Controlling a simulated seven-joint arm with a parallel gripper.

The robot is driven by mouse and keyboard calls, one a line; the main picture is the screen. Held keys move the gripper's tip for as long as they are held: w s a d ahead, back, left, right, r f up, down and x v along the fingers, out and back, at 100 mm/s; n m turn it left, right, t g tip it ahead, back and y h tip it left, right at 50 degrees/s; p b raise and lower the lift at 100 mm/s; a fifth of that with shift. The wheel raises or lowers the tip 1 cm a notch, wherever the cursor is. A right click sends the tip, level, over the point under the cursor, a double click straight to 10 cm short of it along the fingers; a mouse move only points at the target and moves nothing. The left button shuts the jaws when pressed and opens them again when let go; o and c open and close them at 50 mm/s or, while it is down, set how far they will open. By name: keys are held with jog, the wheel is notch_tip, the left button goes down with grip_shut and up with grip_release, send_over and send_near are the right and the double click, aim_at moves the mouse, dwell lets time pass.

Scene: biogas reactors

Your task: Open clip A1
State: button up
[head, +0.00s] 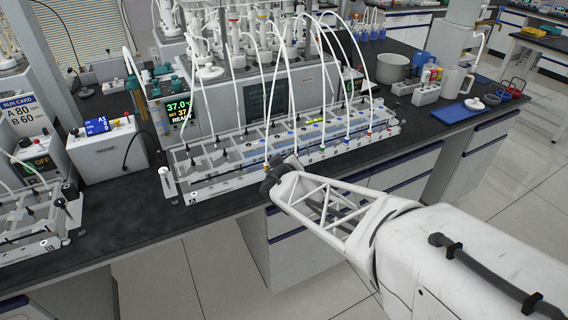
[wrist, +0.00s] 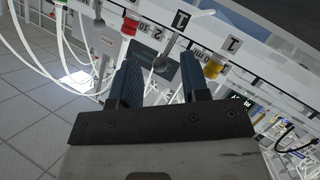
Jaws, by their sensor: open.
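In the wrist view, my gripper (wrist: 160,78) has its two dark blue fingers apart with nothing between their tips. A grey lever-like clip (wrist: 166,54) on the white rail lies just beyond the gap between the fingers.
White tubes (head: 335,55) arch over the rack. Red (wrist: 130,25) and yellow (wrist: 213,68) fittings sit along the rail in the wrist view. A control box with a blue screen (head: 97,125) stands at left. A blue board (head: 455,112) lies at right. The floor in front is clear.

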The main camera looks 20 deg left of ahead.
jog(key=shift+s+r, duration=0.1)
jog(key=shift+s, duration=0.05)
jog(key=v, duration=0.7)
jog(key=shift+s, duration=0.2)
jog(key=shift+d, duration=0.1)
dwell(0.3)
dwell(0.4)
jog(key=s+d+r+m+g+h, duration=0.1)
jog(key=d+r+m+h, duration=0.25)
jog(key=d, duration=0.55)
jog(key=s+d+r+m+g+h, duration=0.15)
jog(key=d+r, duration=0.35)
jog(key=d, duration=0.5)
jog(key=s+d+r+m+g+h, duration=0.1)
jog(key=d+r+m+h, duration=0.3)
jog(key=d, duration=0.5)
jog(key=s+d+r+m+g+y, duration=0.1)
jog(key=s+d, duration=0.4)
jog(key=s, duration=0.5)
jog(key=s+d+r+m+g+y, duration=0.1)
jog(key=s+d+g+y, duration=0.2)
jog(key=s, duration=0.7)
jog(key=shift+d+g, duration=1.2)
jog(key=shift+g, duration=0.35)
